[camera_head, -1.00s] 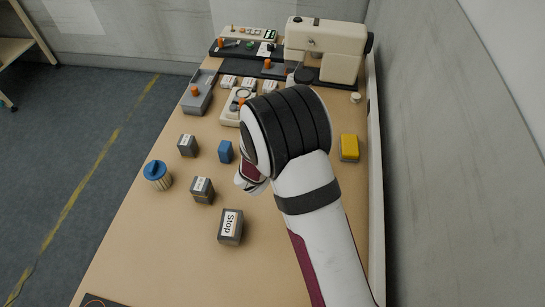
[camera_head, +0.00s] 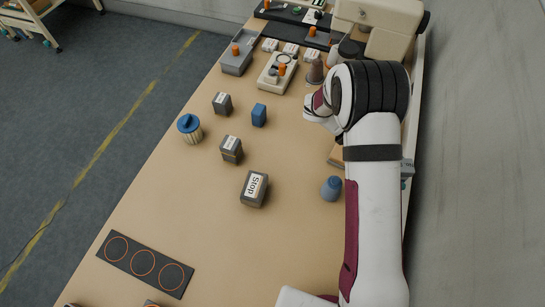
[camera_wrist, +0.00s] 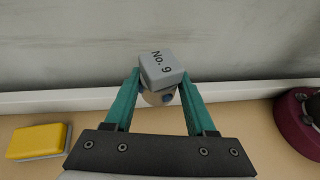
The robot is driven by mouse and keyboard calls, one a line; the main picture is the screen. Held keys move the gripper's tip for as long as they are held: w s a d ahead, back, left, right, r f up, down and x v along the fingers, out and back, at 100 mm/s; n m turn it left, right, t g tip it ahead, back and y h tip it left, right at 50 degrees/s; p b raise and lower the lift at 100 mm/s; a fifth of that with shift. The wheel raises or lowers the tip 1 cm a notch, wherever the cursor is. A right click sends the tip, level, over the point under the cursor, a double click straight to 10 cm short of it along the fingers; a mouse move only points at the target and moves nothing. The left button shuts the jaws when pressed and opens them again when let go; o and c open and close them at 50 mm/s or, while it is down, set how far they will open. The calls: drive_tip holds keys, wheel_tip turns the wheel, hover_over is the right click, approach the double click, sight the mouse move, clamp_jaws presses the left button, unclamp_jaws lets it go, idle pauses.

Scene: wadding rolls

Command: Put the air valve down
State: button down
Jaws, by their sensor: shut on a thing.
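My gripper (camera_wrist: 159,100) is shut on a part with a grey top marked "No. 9", a pale body and blue knobs, which I take for the air valve (camera_wrist: 163,66). The two teal fingers press it from both sides. It is upright in front of the grey wall, over the table's white edge strip; whether its underside touches anything is hidden. In the head view the valve's grey top (camera_head: 408,167) shows just right of my arm, by the table's right edge. My arm hides most of the gripper there.
A yellow block (camera_wrist: 39,142) lies left of the gripper in the wrist view, a maroon round thing (camera_wrist: 299,123) right. A blue bottle (camera_head: 331,188), a "Stop" block (camera_head: 254,188) and a dark mat with three orange rings (camera_head: 121,264) are left of my arm. The table's front middle is clear.

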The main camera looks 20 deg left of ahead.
drive_tip(key=s+a+f+m+g+y, duration=0.3)
drive_tip(key=s+a+m+g+y, duration=0.4)
drive_tip(key=s+m+g+y, duration=0.75)
drive_tip(key=w+a+r+m+t+y, duration=0.4)
drive_tip(key=w+a+m+t+y, duration=0.15)
drive_tip(key=w+m, duration=0.25)
drive_tip(key=w+a+r+m+t+y, duration=0.3)
drive_tip(key=w+a+m+t+y, duration=0.25)
drive_tip(key=w+m, duration=0.2)
hover_over(273, 158)
drive_tip(key=shift+m+t+y, duration=0.25)
drive_tip(key=shift+m+t, duration=0.05)
drive_tip(key=shift+t, duration=0.15)
drive_tip(key=f, duration=1.1)
drive_tip(key=shift+d, duration=0.35)
drive_tip(key=shift+a+f, duration=0.15)
drive_tip(key=shift+f, duration=0.95)
drive_tip(key=shift+a+f, duration=0.15)
drive_tip(key=shift+f, duration=0.95)
